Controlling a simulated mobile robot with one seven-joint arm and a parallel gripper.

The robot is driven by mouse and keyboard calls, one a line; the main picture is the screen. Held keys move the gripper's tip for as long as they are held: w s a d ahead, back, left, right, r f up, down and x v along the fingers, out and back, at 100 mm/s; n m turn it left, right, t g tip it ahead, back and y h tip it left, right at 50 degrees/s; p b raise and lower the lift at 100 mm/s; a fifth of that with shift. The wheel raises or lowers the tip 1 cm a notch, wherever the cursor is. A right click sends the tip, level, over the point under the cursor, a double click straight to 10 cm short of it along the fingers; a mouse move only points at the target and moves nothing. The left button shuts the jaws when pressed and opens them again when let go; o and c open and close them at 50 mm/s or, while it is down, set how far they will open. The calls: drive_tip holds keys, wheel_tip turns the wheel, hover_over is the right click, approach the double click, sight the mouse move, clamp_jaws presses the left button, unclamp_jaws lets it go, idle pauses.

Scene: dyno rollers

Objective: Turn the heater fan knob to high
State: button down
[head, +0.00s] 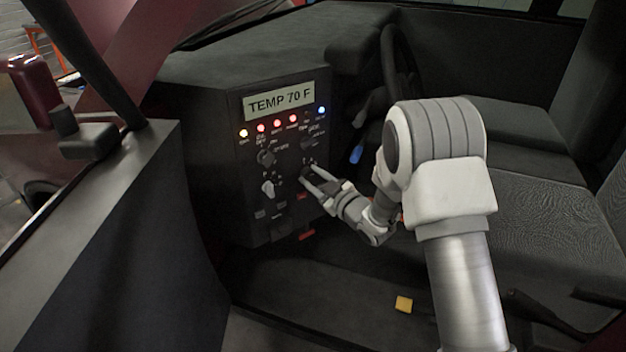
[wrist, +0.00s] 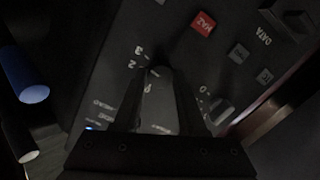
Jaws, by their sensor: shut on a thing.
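The dark control panel (head: 248,205) stands in the cab with a lit display reading TEMP 70 F (head: 279,101). My gripper (head: 308,172) reaches the panel's lower right from the right. In the wrist view, my gripper's two dark fingers stand on either side of a grey knob (wrist: 157,100), shut on it. Numbers, including 2 and 3, are printed beside the knob's far end. Its name label is too dark and small to read surely. In the head view the fingers mostly hide this knob.
Other knobs sit on the panel: a dark one (head: 265,157) and a light one (head: 268,188) to the left. A red button (wrist: 203,24) is near the held knob. A row of small lamps is lit below the display. Seats (head: 540,150) are at the right.

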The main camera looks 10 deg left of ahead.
drive_tip(key=shift+m, duration=0.7)
drive_tip(key=shift+c, duration=2.3)
unclamp_jaws()
drive_tip(key=p+v, duration=0.2)
drive_tip(key=v, duration=1.5)
drive_tip(key=shift+d, duration=0.2)
drive_tip(key=shift+r, duration=0.1)
